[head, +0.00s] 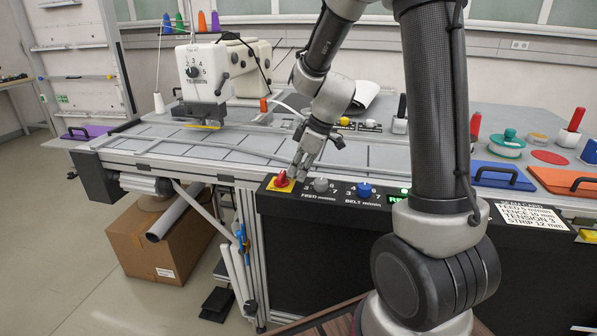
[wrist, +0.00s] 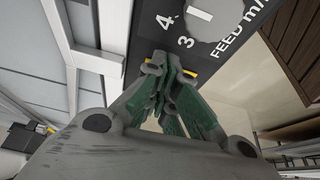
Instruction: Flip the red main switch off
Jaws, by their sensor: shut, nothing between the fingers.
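The red main switch (head: 281,180) sits on a yellow plate (head: 271,186) at the left end of the black control panel (head: 300,212). My gripper (head: 295,177) is shut and empty, its fingertips just right of the switch in the head view. In the wrist view the shut fingers (wrist: 163,62) cover the switch, and only small yellow edges of the plate (wrist: 190,72) show beside them. I cannot tell whether the fingertips touch the switch, nor which position it is in.
A grey FEED knob (head: 321,185) is close to my gripper and also shows in the wrist view (wrist: 214,16). A blue BELT knob (head: 364,190) is farther right. A sewing machine (head: 207,75) stands behind on the table. A cardboard box (head: 160,240) is on the floor below.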

